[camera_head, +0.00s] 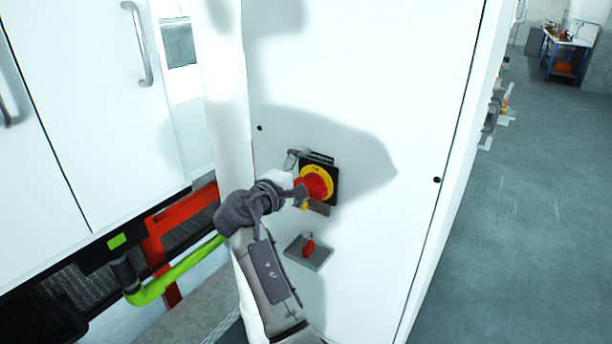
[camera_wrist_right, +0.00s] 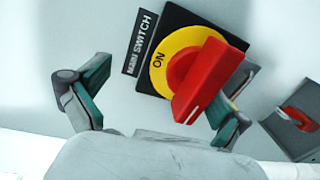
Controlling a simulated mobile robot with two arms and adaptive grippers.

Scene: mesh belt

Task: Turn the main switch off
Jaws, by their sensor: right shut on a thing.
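The main switch is on the white cabinet front, with a black square plate, a yellow disc (camera_head: 326,172) and a red handle (camera_head: 314,186). In the right wrist view the red handle (camera_wrist_right: 208,80) slants from upper right to lower left. "ON" shows on the yellow disc (camera_wrist_right: 160,75), beside a black "MAIN SWITCH" label (camera_wrist_right: 140,42). In the wrist view the right finger of the gripper (camera_wrist_right: 168,85) looks close against the handle. My left gripper is out of view.
A smaller red knob (camera_head: 308,247) on a grey plate sits below the switch; it also shows at right in the wrist view (camera_wrist_right: 299,119). A white column stands left of my arm. A red frame (camera_head: 155,240) is at left. Open grey floor (camera_head: 520,220) lies right.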

